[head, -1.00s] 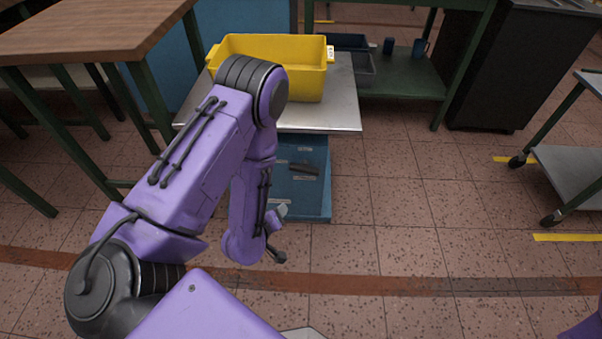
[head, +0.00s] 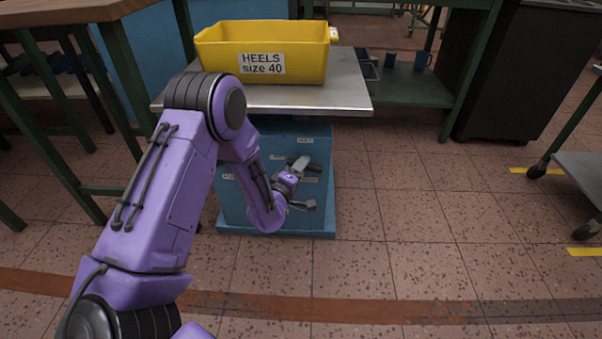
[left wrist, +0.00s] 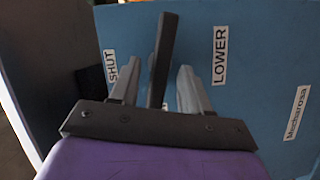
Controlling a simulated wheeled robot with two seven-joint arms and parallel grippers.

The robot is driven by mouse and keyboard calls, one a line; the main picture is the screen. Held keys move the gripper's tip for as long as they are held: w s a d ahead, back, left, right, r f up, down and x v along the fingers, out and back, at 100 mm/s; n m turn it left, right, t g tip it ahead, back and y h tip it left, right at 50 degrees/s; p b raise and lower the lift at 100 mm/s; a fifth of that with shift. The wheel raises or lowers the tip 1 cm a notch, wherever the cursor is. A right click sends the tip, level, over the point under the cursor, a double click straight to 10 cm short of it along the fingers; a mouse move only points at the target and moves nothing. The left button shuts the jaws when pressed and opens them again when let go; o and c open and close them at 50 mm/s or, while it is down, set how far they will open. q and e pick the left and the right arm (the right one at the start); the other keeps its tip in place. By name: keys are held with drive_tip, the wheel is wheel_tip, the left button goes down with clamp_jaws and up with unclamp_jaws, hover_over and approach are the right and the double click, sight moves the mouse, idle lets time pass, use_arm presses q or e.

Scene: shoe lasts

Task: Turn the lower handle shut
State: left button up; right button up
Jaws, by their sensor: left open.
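The lower handle is a dark flat bar (left wrist: 163,50) on a blue cabinet (left wrist: 255,110), beside the printed words LOWER and SHUT in the left wrist view. My left gripper (left wrist: 153,78) is open, with one grey finger on each side of the bar. I cannot tell whether either finger touches it. In the head view my left gripper (head: 302,184) is at the front of the blue cabinet (head: 325,215), and part of the dark handle (head: 315,167) shows beside it. My right gripper is not in view.
A yellow crate (head: 312,62) labelled HEELS size 40 stands on a metal top (head: 340,97) above the cabinet. A wooden table (head: 60,14) is at the left and a grey trolley (head: 583,172) at the right. The floor right of the cabinet is clear.

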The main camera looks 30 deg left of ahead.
use_arm(q)
drive_tip(key=shift+w+a, duration=0.1)
drive_tip(key=shift+w, duration=0.45)
clamp_jaws()
